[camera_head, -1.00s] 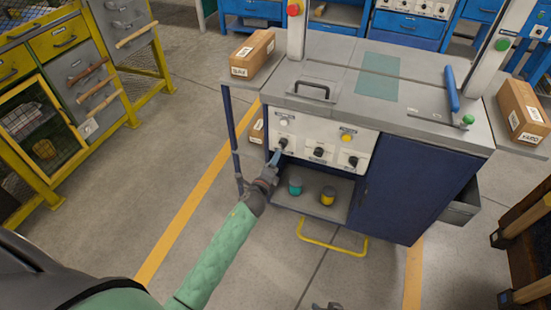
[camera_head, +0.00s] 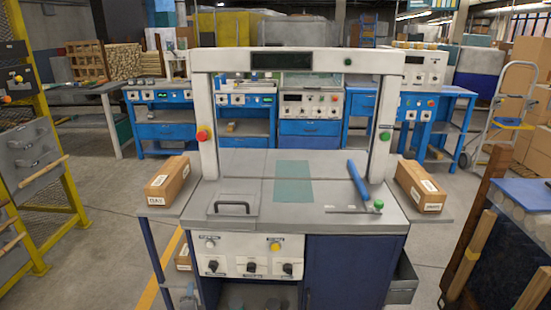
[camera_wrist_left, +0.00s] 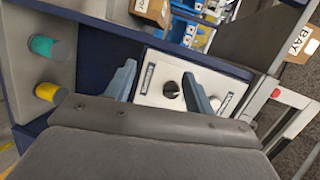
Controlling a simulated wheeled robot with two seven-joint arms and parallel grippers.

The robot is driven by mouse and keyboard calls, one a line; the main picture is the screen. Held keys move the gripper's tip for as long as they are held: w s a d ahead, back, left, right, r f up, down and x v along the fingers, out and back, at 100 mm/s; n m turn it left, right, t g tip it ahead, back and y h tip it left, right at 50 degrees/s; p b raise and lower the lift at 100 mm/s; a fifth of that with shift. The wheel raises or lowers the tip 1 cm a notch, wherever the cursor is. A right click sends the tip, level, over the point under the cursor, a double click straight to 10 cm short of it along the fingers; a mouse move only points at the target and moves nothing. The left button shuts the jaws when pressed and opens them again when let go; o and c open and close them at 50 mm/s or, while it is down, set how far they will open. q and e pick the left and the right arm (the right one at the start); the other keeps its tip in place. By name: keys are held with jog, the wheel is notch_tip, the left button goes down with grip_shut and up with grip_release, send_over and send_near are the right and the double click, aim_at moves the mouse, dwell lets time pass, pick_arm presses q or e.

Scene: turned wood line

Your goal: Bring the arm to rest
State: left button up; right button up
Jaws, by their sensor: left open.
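A black knob (camera_wrist_left: 172,90) on the white panel shows beyond the gap, apart from the fingers. Most of the left arm is out of the head view. My right gripper is not seen.
The workstation's grey top (camera_head: 260,213) carries a white upright frame (camera_head: 209,120) and a blue lever (camera_head: 357,180). Cardboard boxes stand left (camera_head: 168,181) and right (camera_head: 419,186). Teal (camera_wrist_left: 41,46) and yellow (camera_wrist_left: 47,92) cylinders sit on the lower shelf. A yellow rack (camera_head: 60,150) stands left.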

pick_arm(q)
jog(key=s+d+r+n+g+h+p, duration=0.1)
jog(key=s+d+r+n+g+p, duration=0.2)
jog(key=s, duration=1)
jog(key=s+d+r+n+g+h+p, duration=0.2)
jog(key=s+d+n+g, duration=0.3)
jog(key=s, duration=0.9)
jog(key=s+d+r+n+g+h+p, duration=0.2)
jog(key=s+d+r+n+g+p, duration=0.1)
jog(key=s, duration=1.1)
jog(key=d+n+g, duration=0.1)
jog(key=d+g, duration=0.1)
jog(key=d, duration=0.1)
jog(key=shift+d+r+n+p, duration=0.15)
jog(key=shift+r+n+p, duration=0.15)
jog(key=shift+p, duration=0.05)
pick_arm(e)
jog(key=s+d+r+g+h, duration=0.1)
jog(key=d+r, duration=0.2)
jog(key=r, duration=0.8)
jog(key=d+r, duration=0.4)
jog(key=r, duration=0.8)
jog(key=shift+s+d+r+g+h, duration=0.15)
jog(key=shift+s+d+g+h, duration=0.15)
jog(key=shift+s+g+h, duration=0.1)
pick_arm(q)
jog(key=shift+s, duration=0.15)
